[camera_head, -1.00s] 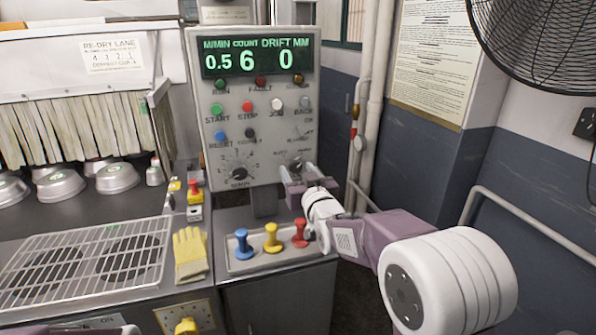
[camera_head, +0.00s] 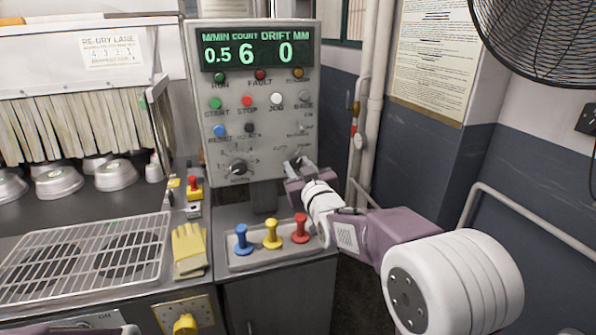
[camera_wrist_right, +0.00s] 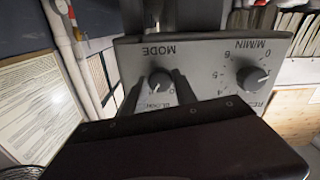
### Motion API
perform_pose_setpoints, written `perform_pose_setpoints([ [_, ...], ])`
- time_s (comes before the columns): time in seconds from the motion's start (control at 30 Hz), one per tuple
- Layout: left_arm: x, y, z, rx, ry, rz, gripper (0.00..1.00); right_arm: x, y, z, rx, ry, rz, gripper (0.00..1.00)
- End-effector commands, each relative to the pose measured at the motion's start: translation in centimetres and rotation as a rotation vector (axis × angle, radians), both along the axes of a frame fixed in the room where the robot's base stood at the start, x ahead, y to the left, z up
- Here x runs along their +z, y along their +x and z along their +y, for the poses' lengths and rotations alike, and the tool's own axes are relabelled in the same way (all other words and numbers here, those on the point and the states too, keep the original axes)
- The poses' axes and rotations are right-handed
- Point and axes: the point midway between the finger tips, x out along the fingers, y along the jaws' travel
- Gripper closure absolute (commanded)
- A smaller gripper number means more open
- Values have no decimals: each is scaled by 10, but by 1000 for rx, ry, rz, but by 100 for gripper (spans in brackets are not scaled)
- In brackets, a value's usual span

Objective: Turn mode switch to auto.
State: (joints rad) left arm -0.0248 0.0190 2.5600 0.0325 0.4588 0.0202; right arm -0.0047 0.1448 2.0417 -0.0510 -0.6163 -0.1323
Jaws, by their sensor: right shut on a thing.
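The mode switch is a small dark round knob at the lower right of the grey control panel (camera_head: 262,110). In the right wrist view the knob (camera_wrist_right: 159,83) shows upside down under its MODE label, with a light mark on it. My right gripper (camera_head: 297,168) is at the panel's lower right corner and largely covers the knob in the head view. In the right wrist view its two dark fingers stand on either side of the knob, shut on it. I cannot tell which label the mark points to. My left gripper is not in view.
The M/MIN knob (camera_head: 238,168) is beside the mode switch. Blue (camera_head: 242,240), yellow (camera_head: 272,235) and red (camera_head: 300,230) handles stand in a tray below. A yellow glove (camera_head: 188,250) lies to their left. A pipe (camera_head: 372,100) runs right of the panel.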

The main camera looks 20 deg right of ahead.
Motion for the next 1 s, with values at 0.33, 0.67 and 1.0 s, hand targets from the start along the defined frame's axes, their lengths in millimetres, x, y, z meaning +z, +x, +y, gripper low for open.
perform_pose_setpoints([
  [0.33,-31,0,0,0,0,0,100,-4,0,-1,0,-321,-12,100],
  [0.67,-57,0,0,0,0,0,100,-4,0,-1,-1,-633,-23,100],
  [1.0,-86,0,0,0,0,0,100,-4,0,-2,0,-954,-33,100],
])
